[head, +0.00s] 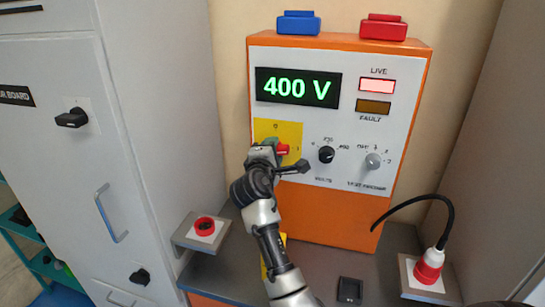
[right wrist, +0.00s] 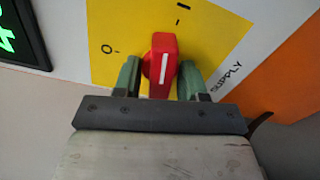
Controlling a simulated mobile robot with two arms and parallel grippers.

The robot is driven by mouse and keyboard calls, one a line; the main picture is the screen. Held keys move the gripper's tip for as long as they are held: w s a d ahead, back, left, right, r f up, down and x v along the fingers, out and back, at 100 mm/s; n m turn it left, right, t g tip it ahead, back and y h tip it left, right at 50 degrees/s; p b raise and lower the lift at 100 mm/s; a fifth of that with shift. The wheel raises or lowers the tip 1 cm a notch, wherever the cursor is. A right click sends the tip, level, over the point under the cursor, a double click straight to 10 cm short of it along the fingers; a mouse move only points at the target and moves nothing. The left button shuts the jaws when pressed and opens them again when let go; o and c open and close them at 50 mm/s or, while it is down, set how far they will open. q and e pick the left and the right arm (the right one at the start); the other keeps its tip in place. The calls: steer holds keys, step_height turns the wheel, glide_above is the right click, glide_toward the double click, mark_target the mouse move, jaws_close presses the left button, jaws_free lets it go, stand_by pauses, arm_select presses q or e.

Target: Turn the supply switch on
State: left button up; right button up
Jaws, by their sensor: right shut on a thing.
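The supply switch is a red handle with a white line on a yellow plate; it shows in the right wrist view (right wrist: 162,62) and the head view (head: 284,149). The plate (head: 292,131) carries a 0 mark and an I mark. In the right wrist view the line points up, close to the I mark and away from 0. My right gripper (head: 275,147) is shut on the handle, with a green finger on each side of it (right wrist: 162,82). The display (head: 298,88) reads 400 V. The LIVE lamp (head: 376,85) is bright pinkish. My left gripper is out of view.
Right of the switch are a black knob (head: 326,155) and a grey knob (head: 373,161). The FAULT lamp (head: 373,106) is dark amber. A red plug (head: 429,266) with a black cable stands at right, a red socket (head: 205,226) at left. A grey cabinet (head: 140,150) borders the left.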

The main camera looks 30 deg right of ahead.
steer(key=shift+f+m+b, duration=0.1)
steer(key=shift+m+b, duration=0.55)
steer(key=shift+m, duration=0.55)
steer(key=o, duration=0.5)
steer(key=shift+o, duration=0.2)
